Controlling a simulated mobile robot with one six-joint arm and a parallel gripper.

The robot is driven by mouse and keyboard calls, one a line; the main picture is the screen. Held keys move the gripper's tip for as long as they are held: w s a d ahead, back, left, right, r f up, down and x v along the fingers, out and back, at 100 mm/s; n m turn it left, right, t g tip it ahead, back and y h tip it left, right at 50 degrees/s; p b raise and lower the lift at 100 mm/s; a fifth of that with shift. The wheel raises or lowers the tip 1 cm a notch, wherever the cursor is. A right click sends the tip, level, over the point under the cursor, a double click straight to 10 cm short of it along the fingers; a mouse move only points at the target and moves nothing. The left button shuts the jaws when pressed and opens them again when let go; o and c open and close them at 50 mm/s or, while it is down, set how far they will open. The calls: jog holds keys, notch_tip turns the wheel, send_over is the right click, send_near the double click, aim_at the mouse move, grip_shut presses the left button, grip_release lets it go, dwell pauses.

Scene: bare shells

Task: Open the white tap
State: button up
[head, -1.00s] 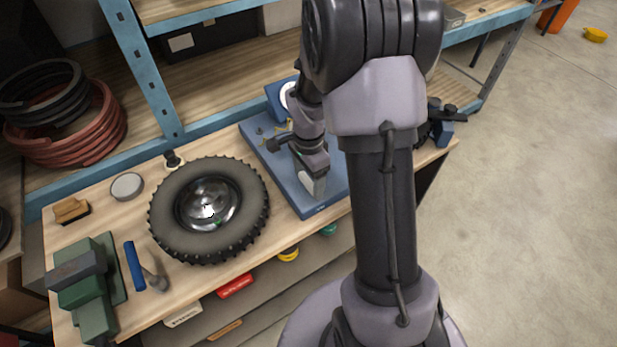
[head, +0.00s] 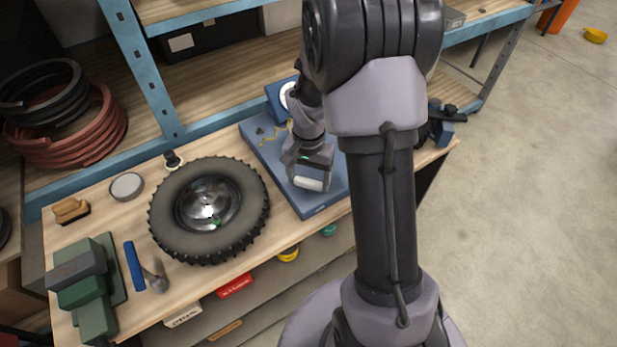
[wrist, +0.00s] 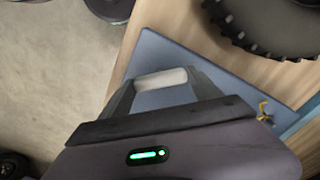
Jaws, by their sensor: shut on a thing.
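The white tap handle (head: 309,184) is above the front part of a blue base plate (head: 318,206) on the bench. My gripper (head: 309,179) is shut on the handle from above, with a finger at each end. In the wrist view the handle (wrist: 161,79) is a short white bar lying across between the two grey fingertips of my gripper (wrist: 160,85). The blue plate (wrist: 160,48) shows beneath it. The tap's body below the handle is hidden.
A large tyre (head: 170,215) lies left of the plate. A round gauge (head: 290,97) stands at the plate's back. Open floor (head: 530,220) is on the right.

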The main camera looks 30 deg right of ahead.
aim_at(308, 181)
jog(key=n, duration=0.5)
jog(key=shift+r+n+p, duration=0.1)
jog(key=shift+n+p, duration=0.2)
jog(key=shift+p, duration=0.05)
jog(key=shift+n+p, duration=0.35)
jog(key=shift+n, duration=1.85)
jog(key=o, duration=1.4)
notch_tip(308, 181, up, 17)
jog(key=p, duration=0.4)
jog(key=shift+r, duration=0.15)
